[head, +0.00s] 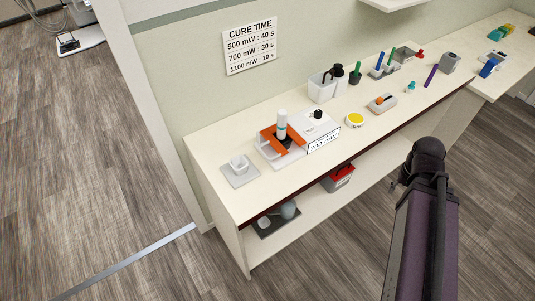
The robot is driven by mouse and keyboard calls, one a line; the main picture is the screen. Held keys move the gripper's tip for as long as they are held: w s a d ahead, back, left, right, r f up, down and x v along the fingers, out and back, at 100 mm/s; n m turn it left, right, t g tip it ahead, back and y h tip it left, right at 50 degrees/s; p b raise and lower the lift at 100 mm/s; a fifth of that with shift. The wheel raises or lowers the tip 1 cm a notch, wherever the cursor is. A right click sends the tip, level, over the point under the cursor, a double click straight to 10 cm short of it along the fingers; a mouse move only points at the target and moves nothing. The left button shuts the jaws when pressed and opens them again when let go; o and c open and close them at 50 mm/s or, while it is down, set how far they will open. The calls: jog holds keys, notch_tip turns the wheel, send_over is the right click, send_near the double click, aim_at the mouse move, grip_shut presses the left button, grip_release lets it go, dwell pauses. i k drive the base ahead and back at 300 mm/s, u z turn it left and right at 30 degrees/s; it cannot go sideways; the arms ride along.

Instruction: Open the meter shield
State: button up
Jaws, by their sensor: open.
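A white meter-like unit (305,128) stands on the left half of the counter, with a 700 mW label (323,141) on its front and a black knob (318,114) on top. An orange piece (270,133), which looks like the shield, lies at its left end. I cannot tell whether the shield is open or shut. My dark purple and black arm shows at the lower right, apart from the unit. My gripper cannot be made out on it.
A small white cup (239,163) sits on a grey tray left of the unit. A yellow-topped tub (355,120), a white bin (323,87) and an orange-and-white device (382,103) stand to the right. A cure-time sign (250,46) hangs above. A lower shelf holds a red-and-grey box (338,179).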

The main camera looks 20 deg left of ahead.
aim_at(266, 133)
jog(key=z, duration=0.1)
jog(key=k, duration=1.75)
jog(key=u, duration=0.8)
jog(key=i, duration=1)
